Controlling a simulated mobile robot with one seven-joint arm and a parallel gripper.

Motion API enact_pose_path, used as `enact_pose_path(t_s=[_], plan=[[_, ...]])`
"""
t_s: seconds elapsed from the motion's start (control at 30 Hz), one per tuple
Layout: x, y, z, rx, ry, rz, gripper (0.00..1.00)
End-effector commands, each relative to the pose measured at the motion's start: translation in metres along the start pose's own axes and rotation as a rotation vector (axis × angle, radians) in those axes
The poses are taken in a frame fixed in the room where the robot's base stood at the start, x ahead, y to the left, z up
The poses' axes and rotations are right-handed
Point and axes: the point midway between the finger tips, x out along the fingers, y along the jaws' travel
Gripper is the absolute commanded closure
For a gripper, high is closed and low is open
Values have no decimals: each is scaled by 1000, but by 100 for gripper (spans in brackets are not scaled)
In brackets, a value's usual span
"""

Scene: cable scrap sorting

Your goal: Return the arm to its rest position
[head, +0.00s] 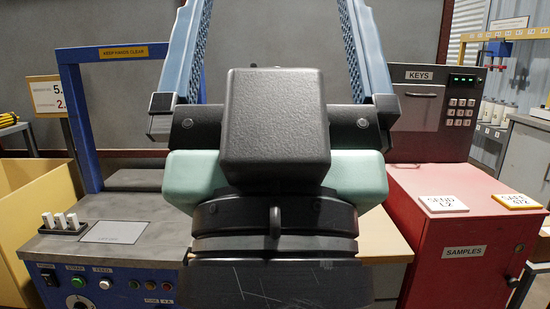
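My gripper (272,38) fills the middle of the head view, close to the camera and pointing up and away. Its two blue ribbed fingers stand wide apart on either side of a black block on the hand. Only the grey wall shows between the fingers, and I see nothing held there. The fingertips are cut off by the top edge of the picture. My wrist below hides the middle of the scene. The rest of my arm is not in view, so I cannot tell its full pose.
At left stands a grey-topped bench (110,243) with a blue frame (77,120) and buttons. A yellow bin (38,215) is at far left. At right, a red SAMPLES cabinet (455,245) carries a KEYS box (432,115) with a keypad and two small signs.

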Motion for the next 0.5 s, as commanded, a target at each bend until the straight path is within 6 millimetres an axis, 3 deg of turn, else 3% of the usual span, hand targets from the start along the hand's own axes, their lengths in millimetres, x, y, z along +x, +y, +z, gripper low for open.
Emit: enact_pose_path(t_s=[0.03,0.5], plan=[[25,0,-23,0,0,0,0],[130,0,-122,0,-1,-2,0]])
